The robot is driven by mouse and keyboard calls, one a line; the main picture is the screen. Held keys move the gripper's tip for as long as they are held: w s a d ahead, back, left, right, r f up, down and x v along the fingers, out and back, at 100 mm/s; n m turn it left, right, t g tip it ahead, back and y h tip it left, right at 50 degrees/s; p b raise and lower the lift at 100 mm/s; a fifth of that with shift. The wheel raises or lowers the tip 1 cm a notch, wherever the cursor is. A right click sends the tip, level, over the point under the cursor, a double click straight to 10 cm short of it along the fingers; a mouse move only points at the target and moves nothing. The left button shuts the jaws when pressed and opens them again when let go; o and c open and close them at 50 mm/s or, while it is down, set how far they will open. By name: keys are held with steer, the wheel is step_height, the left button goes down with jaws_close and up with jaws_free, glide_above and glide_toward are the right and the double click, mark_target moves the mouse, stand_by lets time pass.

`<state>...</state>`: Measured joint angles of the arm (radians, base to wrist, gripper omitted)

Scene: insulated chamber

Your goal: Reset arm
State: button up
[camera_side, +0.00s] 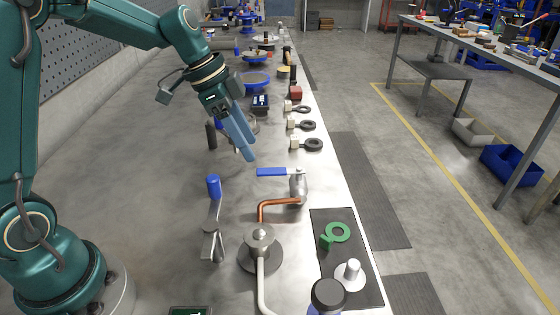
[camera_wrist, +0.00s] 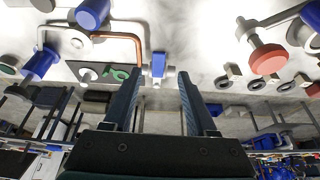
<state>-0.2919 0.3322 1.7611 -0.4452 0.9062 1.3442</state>
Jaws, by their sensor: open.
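My teal arm reaches out over a long metal bench (camera_side: 165,210). My gripper (camera_side: 245,152) points down and to the right, above the bench. In the wrist view, the two fingers of my gripper (camera_wrist: 157,90) stand apart with nothing held between them. A valve with a blue lever (camera_side: 272,172) stands on the bench below and to the right of the fingertips, apart from them. In the wrist view, the blue lever (camera_wrist: 158,65) shows between the fingertips, farther off.
A copper pipe (camera_side: 275,205) runs to the valve. A black mat (camera_side: 330,275) holds a green ring (camera_side: 340,231). Upright blue-topped handle (camera_side: 213,187) stands left of it. Several black rings (camera_side: 313,144) line the bench's right edge. The bench's left part is fairly clear.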

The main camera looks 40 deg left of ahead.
steer(key=s+d+r+t+y, duration=0.1)
steer(key=s+d+r+t, duration=0.1)
steer(key=s+d+r, duration=0.4)
steer(key=s+a+f+n+y, duration=0.1)
steer(key=s+n, duration=0.3)
steer(key=s, duration=0.2)
steer(key=s+a+f+n+y, duration=0.1)
steer(key=s+a+n, duration=0.1)
steer(key=s+n, duration=0.3)
steer(key=shift+s+f, duration=0.3)
steer(key=shift+s, duration=0.3)
steer(key=shift+a, duration=0.1)
stand_by(0.5)
